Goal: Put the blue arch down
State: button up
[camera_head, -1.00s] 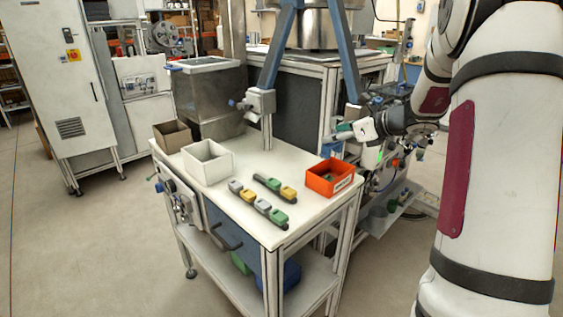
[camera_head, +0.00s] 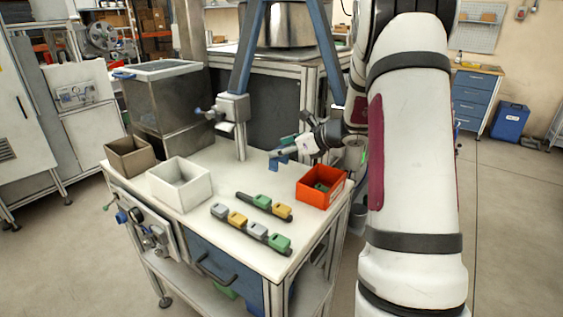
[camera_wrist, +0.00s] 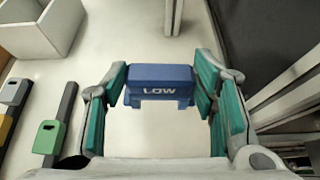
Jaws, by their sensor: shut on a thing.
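The blue arch (camera_wrist: 160,73), with the word LOW on its front, is held between the green-padded fingers of my gripper (camera_wrist: 160,88). It appears upright, with its opening facing down in the wrist picture. In the head view the blue arch (camera_head: 277,163) shows small below my gripper (camera_head: 285,152), over the back right part of the white table (camera_head: 235,177). Whether the arch touches the tabletop cannot be told.
An orange bin (camera_head: 308,196) with a green piece inside stands at the right. Two dark rails with coloured blocks (camera_head: 257,234) lie in the middle. A white bin (camera_head: 168,197) and a brown bin (camera_head: 113,159) stand left. A metal post (camera_head: 240,140) rises behind.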

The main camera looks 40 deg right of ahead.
jog(key=shift+f, duration=1.9)
jog(key=shift+f, duration=0.1)
jog(key=o, duration=1.2)
